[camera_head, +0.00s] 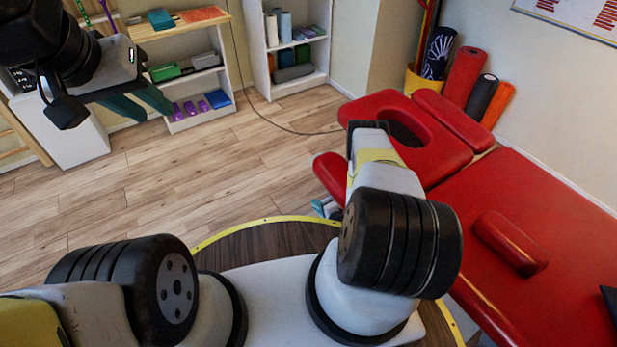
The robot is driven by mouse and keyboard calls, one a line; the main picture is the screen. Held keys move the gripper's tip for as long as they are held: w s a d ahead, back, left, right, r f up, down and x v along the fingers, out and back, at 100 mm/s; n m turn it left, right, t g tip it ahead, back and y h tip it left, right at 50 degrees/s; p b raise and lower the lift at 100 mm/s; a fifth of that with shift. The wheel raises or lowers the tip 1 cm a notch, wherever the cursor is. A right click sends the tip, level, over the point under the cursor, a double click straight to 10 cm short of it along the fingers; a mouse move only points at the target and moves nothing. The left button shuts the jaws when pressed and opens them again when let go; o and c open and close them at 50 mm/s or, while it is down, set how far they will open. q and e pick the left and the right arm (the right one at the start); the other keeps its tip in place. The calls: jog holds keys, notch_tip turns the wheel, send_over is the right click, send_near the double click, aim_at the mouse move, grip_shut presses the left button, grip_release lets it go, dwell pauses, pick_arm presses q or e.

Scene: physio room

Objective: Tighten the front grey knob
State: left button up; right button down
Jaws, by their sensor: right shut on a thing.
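A red treatment table (545,210) with a padded headrest (440,150) stands at the right. My right arm reaches out to the headrest end of it. A small teal and grey part (327,207) shows beside that arm, below the red armrest (329,174); it looks like part of my right gripper, shut on a grey knob. The arm hides most of that spot, so the knob's outline and its fit in the jaws cannot be made out. My left gripper (157,108) is at the upper left, with its dark green fingers apart and empty, far from the table.
A low shelf (195,75) with blocks and a second shelf (296,75) with rolls stand at the back wall. A yellow bin (420,84) and several rolls stand behind the table. A red bolster (510,243) lies on the table. The wooden floor (230,165) between is clear.

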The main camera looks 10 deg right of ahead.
jog(key=shift+f+t+y, duration=0.15)
jog(key=shift+t+y, duration=0.25)
jog(key=shift+t, duration=0.5)
jog(key=c, duration=1.5)
grip_release()
jog(key=shift+o, duration=0.2)
